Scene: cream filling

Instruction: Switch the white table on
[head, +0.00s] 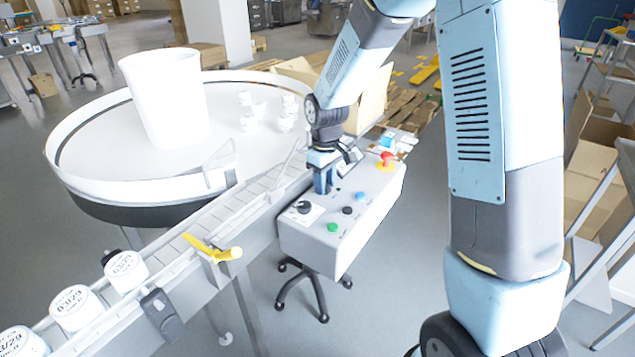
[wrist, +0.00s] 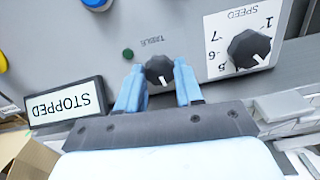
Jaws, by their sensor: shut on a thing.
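The round white table (head: 222,120) stands at the left in the head view, with a tall white bin (head: 165,100) on it. The grey control box (head: 310,240) is beside it, under my gripper (head: 323,185). In the wrist view my gripper (wrist: 159,85) is shut on the small black table knob (wrist: 159,69), one blue finger on each side. The knob's white mark points toward the lower part of the picture. A small dark green lamp (wrist: 128,53) is beside the knob. A display (wrist: 65,103) reads STOPPED, upside down in this view.
A larger speed dial (wrist: 249,48) is right of the knob in the wrist view. The box also bears a red button (head: 387,158), a green button (head: 332,227) and a blue button (head: 360,196). A conveyor (head: 195,230) with white jars (head: 125,270) runs alongside.

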